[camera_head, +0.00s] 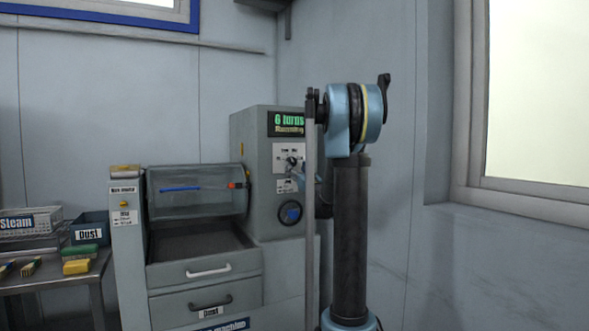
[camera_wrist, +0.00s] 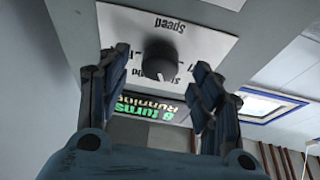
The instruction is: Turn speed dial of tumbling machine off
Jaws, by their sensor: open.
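The grey tumbling machine (camera_head: 252,215) stands against the wall. Its green display (camera_head: 286,124) reads "6 turns" and "Running". The black speed dial (camera_head: 290,160) sits on a white plate below the display. In the wrist view, which is upside down, the dial (camera_wrist: 159,63) stands out from the plate (camera_wrist: 205,45) marked "Speed". My gripper (camera_wrist: 161,66) is open, with one finger on each side of the dial. The fingers look apart from the dial; whether either touches it I cannot tell. In the head view my gripper is small and partly hidden by my arm.
A metal side table (camera_head: 62,283) with bins and coloured blocks stands at far left. A window is at right.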

